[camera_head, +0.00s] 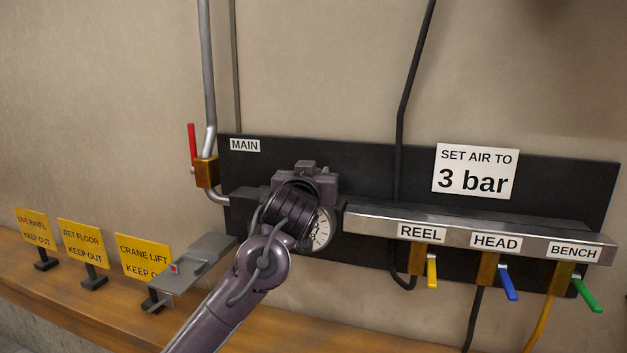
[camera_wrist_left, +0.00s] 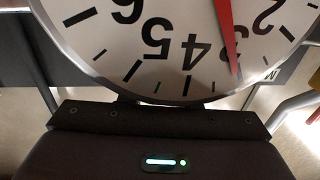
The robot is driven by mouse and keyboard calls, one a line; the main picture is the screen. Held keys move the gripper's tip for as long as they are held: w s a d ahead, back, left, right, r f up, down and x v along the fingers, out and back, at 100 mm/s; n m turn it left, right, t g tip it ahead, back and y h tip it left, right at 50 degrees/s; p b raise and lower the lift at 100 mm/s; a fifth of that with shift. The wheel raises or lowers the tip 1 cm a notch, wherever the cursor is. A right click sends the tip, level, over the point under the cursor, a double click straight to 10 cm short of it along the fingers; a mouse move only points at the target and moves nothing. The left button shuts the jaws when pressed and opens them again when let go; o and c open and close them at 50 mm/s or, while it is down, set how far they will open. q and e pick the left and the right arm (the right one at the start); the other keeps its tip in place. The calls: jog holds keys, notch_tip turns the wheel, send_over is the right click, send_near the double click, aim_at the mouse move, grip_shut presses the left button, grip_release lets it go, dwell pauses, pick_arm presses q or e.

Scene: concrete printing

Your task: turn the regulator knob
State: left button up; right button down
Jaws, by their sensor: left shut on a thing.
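My left gripper (camera_head: 305,180) is up against the black panel (camera_head: 375,150), just left of the manifold bar. It is shut on the regulator knob, which the gripper and wrist hide in the head view. The round white gauge (camera_head: 322,230) shows partly behind my wrist. In the left wrist view the gauge (camera_wrist_left: 180,50) appears upside down and cut off by the top edge. Its red needle (camera_wrist_left: 229,35) lies between the 4 and the 2, over the place of the 3. The fingers do not show there. My right gripper is not in view.
A sign (camera_head: 475,171) reads SET AIR TO 3 bar. The manifold (camera_head: 385,224) carries yellow, blue and green valve levers on the right. A red lever (camera_head: 192,143) stands upright at MAIN. Yellow warning signs (camera_head: 82,240) and a grey metal piece (camera_head: 192,275) are along the wooden ledge.

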pick_arm(q)
jog(key=shift+r, duration=0.1)
jog(key=o, duration=0.9)
jog(key=shift+o, duration=0.2)
jog(key=shift+s, duration=0.3)
jog(key=s+a+b, duration=0.1)
jog(key=s+b, duration=0.2)
jog(key=s, duration=0.4)
jog(key=shift+a+b, duration=0.15)
jog(key=shift+b, duration=0.2)
